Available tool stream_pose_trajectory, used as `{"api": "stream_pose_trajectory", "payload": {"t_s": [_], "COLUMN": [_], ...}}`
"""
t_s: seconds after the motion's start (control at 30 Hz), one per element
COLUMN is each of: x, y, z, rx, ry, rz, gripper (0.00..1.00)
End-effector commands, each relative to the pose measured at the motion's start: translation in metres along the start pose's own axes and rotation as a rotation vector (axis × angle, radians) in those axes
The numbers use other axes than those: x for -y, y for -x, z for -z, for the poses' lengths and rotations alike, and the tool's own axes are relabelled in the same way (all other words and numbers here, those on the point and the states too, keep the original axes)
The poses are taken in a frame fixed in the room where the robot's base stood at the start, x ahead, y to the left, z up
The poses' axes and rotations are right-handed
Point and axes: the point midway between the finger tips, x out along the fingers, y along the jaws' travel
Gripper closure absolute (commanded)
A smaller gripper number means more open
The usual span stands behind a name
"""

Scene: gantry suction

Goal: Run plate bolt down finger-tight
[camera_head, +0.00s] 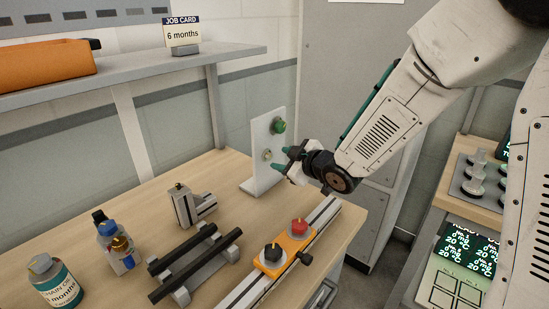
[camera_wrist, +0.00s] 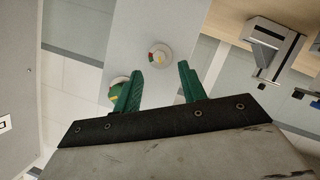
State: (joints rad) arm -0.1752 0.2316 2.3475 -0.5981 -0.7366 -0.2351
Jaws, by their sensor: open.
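A pale upright plate (camera_head: 259,160) stands on the bench and carries two fittings on its face. The upper one is a green knob (camera_head: 279,126); the lower one is a small brassy bolt head (camera_head: 267,155). My gripper (camera_head: 281,158) is open and empty, its green fingers pointing at the lower fitting from close by. In the wrist view, the bolt head (camera_wrist: 159,56) is a pale round piece with coloured marks, just beyond and between my fingertips (camera_wrist: 161,68). The green knob (camera_wrist: 117,91) is left of the left finger, partly hidden. I see no contact with either.
An orange carriage (camera_head: 285,256) with a red and a black knob sits on a rail in front of the plate. A metal block (camera_head: 192,206), black bars (camera_head: 195,264) and bottles (camera_head: 55,283) stand further left. A shelf (camera_head: 130,78) with a job card overhangs the back.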

Motion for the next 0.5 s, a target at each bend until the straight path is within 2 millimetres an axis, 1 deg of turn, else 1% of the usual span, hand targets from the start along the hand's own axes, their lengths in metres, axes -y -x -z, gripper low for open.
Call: {"api": "stream_pose_trajectory", "payload": {"t_s": [0.03, 0.2, 0.33, 0.5], "x": [0.001, 0.0, -0.001, -0.001], "y": [-0.009, -0.032, -0.041, -0.043], "z": [0.0, 0.0, -0.001, -0.001], "rx": [0.001, 0.001, 0.002, 0.002], "ry": [-0.001, -0.001, -0.001, -0.001], "rz": [0.002, 0.001, -0.001, -0.002], "gripper": [0.59, 0.59, 0.59, 0.59]}}
